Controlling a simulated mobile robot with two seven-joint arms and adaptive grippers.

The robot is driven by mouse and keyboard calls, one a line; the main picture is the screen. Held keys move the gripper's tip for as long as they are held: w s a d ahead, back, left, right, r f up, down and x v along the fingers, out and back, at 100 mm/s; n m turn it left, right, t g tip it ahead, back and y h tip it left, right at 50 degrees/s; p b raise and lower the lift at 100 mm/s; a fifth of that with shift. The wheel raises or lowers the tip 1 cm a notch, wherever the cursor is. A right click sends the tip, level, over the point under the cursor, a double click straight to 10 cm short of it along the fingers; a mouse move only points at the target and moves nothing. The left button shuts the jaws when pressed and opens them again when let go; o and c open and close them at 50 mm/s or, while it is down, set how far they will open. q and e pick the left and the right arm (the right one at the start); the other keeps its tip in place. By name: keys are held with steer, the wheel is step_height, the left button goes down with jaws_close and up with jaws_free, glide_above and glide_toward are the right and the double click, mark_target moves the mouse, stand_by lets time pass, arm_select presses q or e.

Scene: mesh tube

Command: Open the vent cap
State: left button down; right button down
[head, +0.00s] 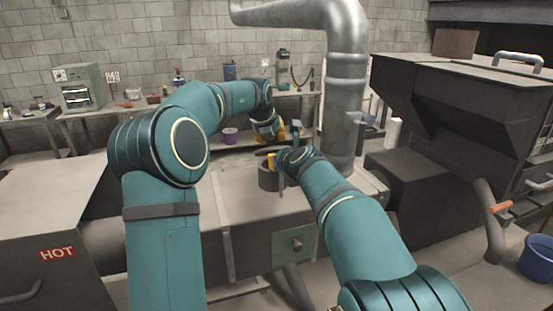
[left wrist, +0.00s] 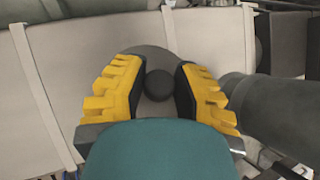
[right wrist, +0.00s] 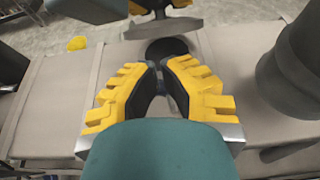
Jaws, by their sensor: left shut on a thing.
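The vent cap is a grey disc with a dark round knob (left wrist: 159,85) in the left wrist view. My left gripper (left wrist: 160,70) is shut on this knob, one finger on each side. In the right wrist view the cap (right wrist: 165,28) hangs in my left gripper above the dark round vent opening (right wrist: 166,48), apart from it. In the head view the short dark vent collar (head: 268,180) stands on the duct top. My right gripper (right wrist: 160,64) is at the collar, its fingers close together; what lies between them is unclear.
A large metal pipe (head: 346,90) rises just right of the vent. The long beige duct (head: 245,215) runs beneath both arms. A dark hooded machine (head: 450,105) stands at the right, and a bench with a purple cup (head: 230,136) is behind.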

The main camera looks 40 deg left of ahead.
mark_target(272, 151)
steer(key=shift+x, duration=1.65)
steer(key=shift+a+r, duration=0.1)
arm_select(q)
steer(key=shift+d, duration=0.1)
arm_select(e)
steer(key=shift+w+a+r, duration=0.1)
steer(key=shift+a+r, duration=0.2)
steer(key=shift+r, duration=0.3)
arm_select(q)
steer(key=shift+f, duration=0.1)
arm_select(e)
steer(key=shift+r, duration=0.1)
arm_select(q)
steer(key=c, duration=0.7)
jaws_free()
steer(key=shift+c, duration=0.2)
